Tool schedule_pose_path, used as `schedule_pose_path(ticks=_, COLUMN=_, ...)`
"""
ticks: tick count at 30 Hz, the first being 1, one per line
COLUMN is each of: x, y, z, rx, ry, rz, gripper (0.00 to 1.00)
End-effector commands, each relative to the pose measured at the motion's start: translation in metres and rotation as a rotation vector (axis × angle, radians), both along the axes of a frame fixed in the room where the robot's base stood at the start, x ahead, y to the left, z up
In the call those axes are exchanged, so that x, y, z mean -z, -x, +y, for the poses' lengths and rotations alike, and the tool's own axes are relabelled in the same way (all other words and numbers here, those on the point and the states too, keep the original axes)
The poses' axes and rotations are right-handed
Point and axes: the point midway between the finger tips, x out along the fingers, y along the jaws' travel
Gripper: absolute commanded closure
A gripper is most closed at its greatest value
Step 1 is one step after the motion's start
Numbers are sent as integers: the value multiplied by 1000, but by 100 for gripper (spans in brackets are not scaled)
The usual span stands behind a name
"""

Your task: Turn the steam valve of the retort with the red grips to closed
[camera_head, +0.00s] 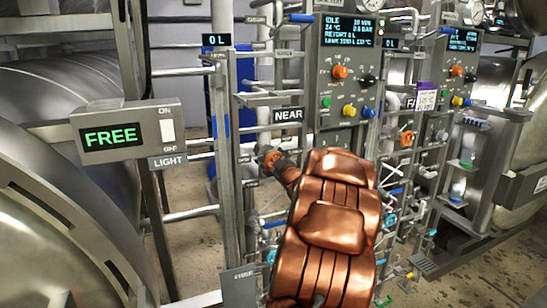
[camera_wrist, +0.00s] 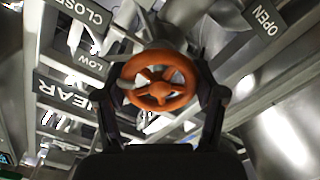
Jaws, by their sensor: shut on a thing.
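In the wrist view an orange-red handwheel (camera_wrist: 160,80) with spokes sits between the two dark fingers of my gripper (camera_wrist: 163,97). The fingers are shut on its rim from both sides. Labels reading CLOSE (camera_wrist: 82,15) and OPEN (camera_wrist: 264,18) flank the wheel, and a NEAR sign (camera_wrist: 62,92) is at the left. In the head view the handwheel (camera_head: 271,158) shows small, left of my copper-coloured arm, under the NEAR sign (camera_head: 289,115). My gripper (camera_head: 280,163) is mostly hidden there by the arm. The grips of the retort are not clearly visible.
A display box (camera_head: 127,132) reads FREE at the left. A control panel (camera_head: 346,85) with a screen and coloured knobs stands behind my arm. Another orange handwheel (camera_head: 407,139) is to the right. Pipes and posts crowd the area; large steel vessels stand at both sides.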

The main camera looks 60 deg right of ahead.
Motion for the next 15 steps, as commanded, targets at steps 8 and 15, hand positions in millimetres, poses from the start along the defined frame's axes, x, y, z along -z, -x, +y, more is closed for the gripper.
schedule_pose_path(ticks=8, x=-1, y=0, z=0, rx=0, ry=-186, rz=-122, gripper=65)
schedule_pose_path(ticks=15, x=1, y=0, z=0, rx=-1, ry=-289, rz=-189, gripper=65)
